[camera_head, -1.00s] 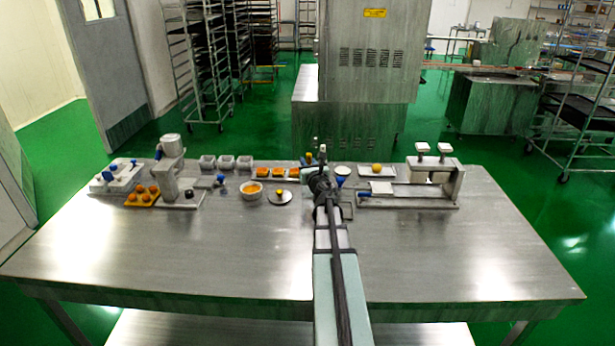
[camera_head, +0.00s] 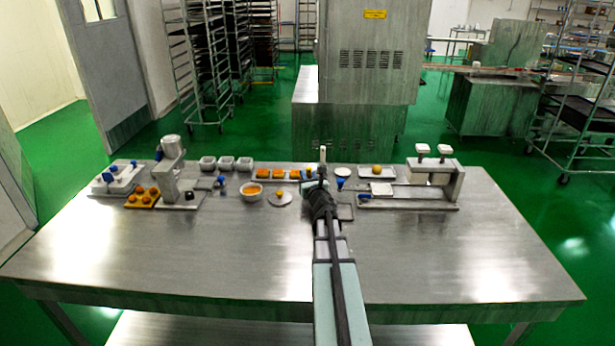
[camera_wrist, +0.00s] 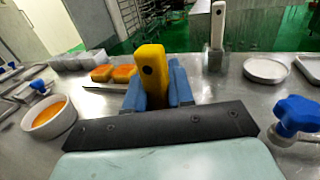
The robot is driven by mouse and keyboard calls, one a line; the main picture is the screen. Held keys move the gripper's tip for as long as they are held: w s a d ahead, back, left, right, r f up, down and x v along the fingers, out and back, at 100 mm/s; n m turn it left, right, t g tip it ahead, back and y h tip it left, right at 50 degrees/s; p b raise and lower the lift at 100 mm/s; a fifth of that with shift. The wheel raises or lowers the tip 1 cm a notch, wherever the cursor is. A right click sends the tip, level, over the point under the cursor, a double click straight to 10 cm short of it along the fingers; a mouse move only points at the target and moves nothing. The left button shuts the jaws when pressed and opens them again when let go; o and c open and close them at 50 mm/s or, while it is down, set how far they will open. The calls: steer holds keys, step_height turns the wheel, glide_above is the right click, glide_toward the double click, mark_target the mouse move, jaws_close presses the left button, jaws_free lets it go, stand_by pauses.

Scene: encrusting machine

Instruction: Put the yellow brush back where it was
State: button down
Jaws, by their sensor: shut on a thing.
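The yellow brush (camera_wrist: 151,72) stands roughly upright between the blue fingers of my gripper (camera_wrist: 157,90) in the wrist view. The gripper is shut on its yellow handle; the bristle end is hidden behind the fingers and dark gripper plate. In the head view my gripper (camera_head: 311,184) is over the back middle of the table, and the brush (camera_head: 308,172) shows only as a small yellow patch. A white-handled tool (camera_wrist: 217,24) stands in a metal holder (camera_wrist: 215,60) behind and right of the brush. I cannot tell whether the brush touches the table or a holder.
Orange blocks (camera_wrist: 112,73) lie left of the brush. A white bowl with orange filling (camera_wrist: 49,117) is nearer left. A round white dish (camera_wrist: 267,70) and a blue-knobbed part (camera_wrist: 296,116) are at right. The table's front (camera_head: 200,265) is clear.

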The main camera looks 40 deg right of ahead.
steer(key=c, duration=1)
jaws_free()
steer(key=v, duration=1.2)
steer(key=shift+r, duration=0.1)
